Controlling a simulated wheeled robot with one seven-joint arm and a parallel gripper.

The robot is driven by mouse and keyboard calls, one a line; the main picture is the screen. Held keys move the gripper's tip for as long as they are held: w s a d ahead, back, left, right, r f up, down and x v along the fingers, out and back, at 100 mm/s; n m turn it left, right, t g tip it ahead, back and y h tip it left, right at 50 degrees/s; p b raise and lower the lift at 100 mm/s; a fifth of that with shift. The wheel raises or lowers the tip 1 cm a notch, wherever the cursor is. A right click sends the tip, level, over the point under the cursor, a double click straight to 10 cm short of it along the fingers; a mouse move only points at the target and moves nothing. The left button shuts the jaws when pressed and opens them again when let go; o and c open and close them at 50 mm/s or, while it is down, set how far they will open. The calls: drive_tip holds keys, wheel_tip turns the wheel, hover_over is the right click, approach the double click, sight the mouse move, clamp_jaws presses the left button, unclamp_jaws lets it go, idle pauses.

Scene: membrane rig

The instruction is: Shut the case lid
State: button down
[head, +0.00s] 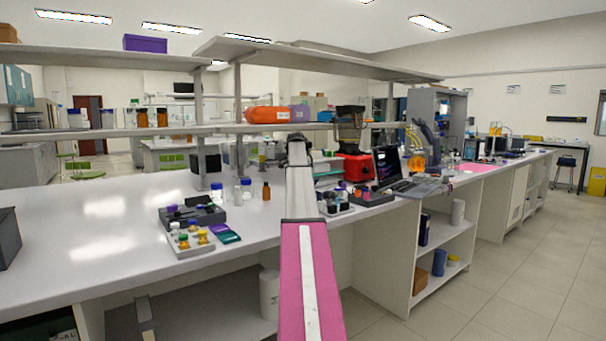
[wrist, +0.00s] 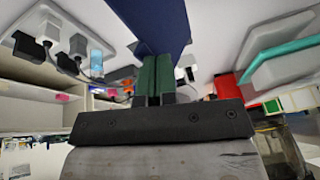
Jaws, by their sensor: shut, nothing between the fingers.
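A pale grey piece with a teal rim (wrist: 285,55) shows at the right of the wrist view and looks like part of the case. In the head view a teal-edged piece (head: 328,170) sits just right of my arm's end, partly hidden by the arm. A dark blue panel (wrist: 150,20) stands close beyond my fingertips in the wrist view; I cannot tell whether it is the lid or whether I touch it. My gripper (wrist: 160,75), with green fingers, is shut and empty. In the head view the arm hides it.
A dark tray (head: 215,216) and a pale tray of small bottles (head: 180,250) lie on the bench to the left. A red-based device (head: 355,167) and a laptop (head: 387,163) stand right of the arm. A shelf (head: 300,128) runs behind. The left bench top is mostly clear.

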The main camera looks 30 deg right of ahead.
drive_tip(key=s+f+t, duration=0.1)
drive_tip(key=s+t, duration=0.1)
drive_tip(key=s+f+m+t, duration=0.1)
drive_tip(key=f+t, duration=0.1)
drive_tip(key=t, duration=0.1)
drive_tip(key=s+f+t, duration=0.2)
drive_tip(key=shift+s+d+m, duration=0.1)
drive_tip(key=shift+s+m, duration=0.2)
drive_tip(key=shift+s+f+t, duration=0.15)
drive_tip(key=shift+f+t, duration=0.3)
drive_tip(key=shift+t, duration=0.25)
drive_tip(key=shift+s+d+f, duration=0.1)
drive_tip(key=shift+f, duration=0.5)
drive_tip(key=shift+w+f, duration=0.1)
drive_tip(key=shift+w, duration=0.75)
